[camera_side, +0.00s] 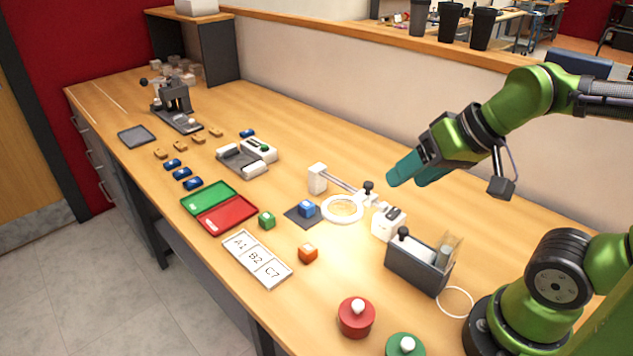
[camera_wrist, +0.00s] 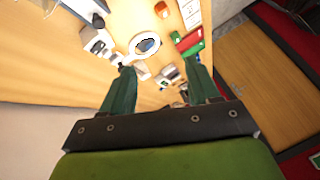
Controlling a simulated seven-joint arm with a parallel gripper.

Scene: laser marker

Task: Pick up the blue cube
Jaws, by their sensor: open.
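The blue cube (camera_side: 307,209) sits on a small dark square pad (camera_side: 292,215) near the middle of the bench, just left of a white ring magnifier (camera_side: 343,209). My gripper (camera_side: 406,178) is high above the bench, up and to the right of the cube and clear of it. Its two teal fingers are apart with nothing between them. In the wrist view my gripper (camera_wrist: 160,67) also shows open. There a bluish patch shows inside the magnifier ring (camera_wrist: 132,46); I cannot tell for sure that it is the cube.
A white device (camera_side: 388,222) and a grey box (camera_side: 418,265) stand to the right. Green and red trays (camera_side: 228,215) lie left.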

